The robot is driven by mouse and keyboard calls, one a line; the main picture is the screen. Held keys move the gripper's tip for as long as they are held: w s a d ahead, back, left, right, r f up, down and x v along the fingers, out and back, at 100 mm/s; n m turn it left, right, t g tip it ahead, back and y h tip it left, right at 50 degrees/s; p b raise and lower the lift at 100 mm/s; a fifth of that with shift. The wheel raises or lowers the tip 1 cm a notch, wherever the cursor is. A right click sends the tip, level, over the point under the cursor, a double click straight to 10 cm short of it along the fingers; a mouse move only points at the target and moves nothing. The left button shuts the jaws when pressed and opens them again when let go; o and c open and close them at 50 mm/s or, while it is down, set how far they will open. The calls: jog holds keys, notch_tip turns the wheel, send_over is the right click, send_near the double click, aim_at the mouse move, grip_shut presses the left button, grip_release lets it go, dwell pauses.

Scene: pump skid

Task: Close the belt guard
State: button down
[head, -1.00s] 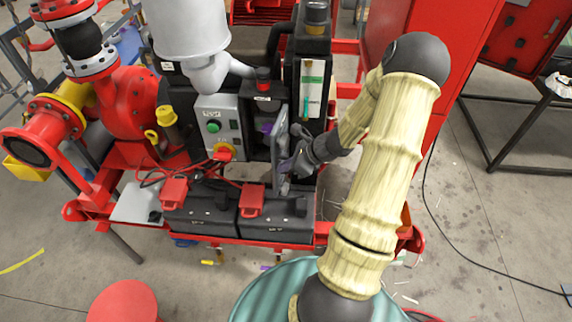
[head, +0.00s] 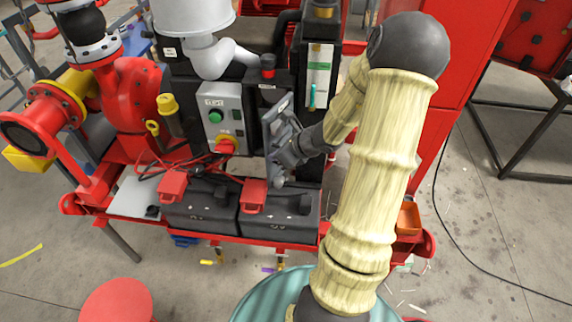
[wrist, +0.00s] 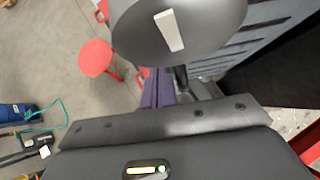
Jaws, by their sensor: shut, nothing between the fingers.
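The belt guard (head: 274,122) looks like a narrow grey panel to the right of the control box in the head view. It stands partly swung out, at an angle to the dark housing behind it. My gripper (head: 282,152) is shut and empty, at the front right face of this panel. It appears to touch the panel, but the exact contact is hidden. My gripper's dark body fills the bottom of the wrist view; I cannot clearly make out the guard there.
The grey control box (head: 220,117) with green and red knobs stands left of the guard. Two black battery-like boxes (head: 279,218) with red caps sit below. A red cabinet (head: 440,90) stands at right. A red stool (wrist: 95,57) shows in the wrist view.

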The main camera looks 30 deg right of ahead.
jog(key=shift+w+a+r+m+h+b, duration=0.1)
jog(key=shift+w+a+m+h+b, duration=0.2)
jog(key=shift+w+m+h+b, duration=1.6)
jog(key=shift+w+a+f+m+h+b, duration=0.1)
jog(key=shift+w+a+m+h+b, duration=0.25)
jog(key=shift+w+m+h+b, duration=1.55)
jog(key=shift+w+a+r+m+h+b, duration=0.1)
jog(key=shift+w+a+m+h+b, duration=0.35)
jog(key=shift+w+m+b, duration=2.6)
jog(key=w+n+b, duration=0.1)
jog(key=w+n, duration=0.1)
jog(key=shift+w+d, duration=0.15)
jog(key=shift+w, duration=0.15)
